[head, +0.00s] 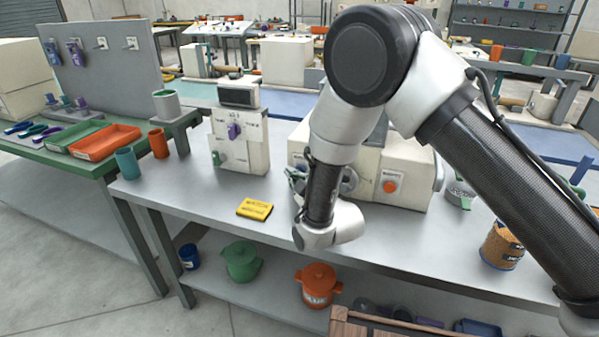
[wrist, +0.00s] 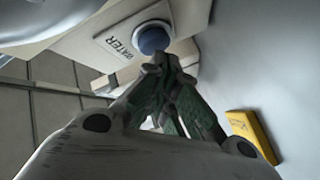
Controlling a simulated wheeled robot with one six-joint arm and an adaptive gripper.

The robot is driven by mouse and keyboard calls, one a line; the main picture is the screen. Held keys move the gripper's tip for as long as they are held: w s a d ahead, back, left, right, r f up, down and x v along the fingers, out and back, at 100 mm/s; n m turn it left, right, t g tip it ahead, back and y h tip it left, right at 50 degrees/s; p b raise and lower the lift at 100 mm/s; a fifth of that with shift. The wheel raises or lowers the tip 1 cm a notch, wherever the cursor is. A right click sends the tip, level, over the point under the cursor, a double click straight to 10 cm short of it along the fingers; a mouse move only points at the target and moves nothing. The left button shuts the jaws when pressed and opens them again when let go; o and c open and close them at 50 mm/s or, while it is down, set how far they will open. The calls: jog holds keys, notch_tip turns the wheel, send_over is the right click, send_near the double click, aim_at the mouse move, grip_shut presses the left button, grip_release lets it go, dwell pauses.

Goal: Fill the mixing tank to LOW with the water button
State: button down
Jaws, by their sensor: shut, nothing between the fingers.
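The blue water button (wrist: 153,38) sits in a pale ring on a cream panel in the wrist view, with a WATER label beside it. My gripper (wrist: 163,62) is shut and empty, its fingertips right at the button's lower edge in the picture. I cannot tell whether they touch it. In the head view my gripper (head: 293,177) is small and partly hidden by my wrist, in front of the cream machine (head: 405,165). The blue button is hidden there behind my arm. I cannot make out the mixing tank or its LOW mark for sure.
A yellow block (head: 254,209) lies on the grey bench (head: 210,225). A cream control box (head: 240,140) with purple and green knobs stands left of my gripper. An orange button (head: 390,186) is on the machine's right side. A patterned can (head: 501,246) stands at right.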

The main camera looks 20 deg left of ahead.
jog(key=shift+w+r, duration=0.55)
jog(key=shift+w, duration=0.05)
dwell(1.8)
jog(key=shift+s+d+f, duration=0.1)
jog(key=shift+s+f, duration=0.1)
jog(key=shift+s, duration=0.05)
dwell(1.3)
jog(key=shift+s+f, duration=0.1)
jog(key=shift+s, duration=0.35)
jog(key=shift+s+f, duration=0.2)
jog(key=shift+s, duration=2)
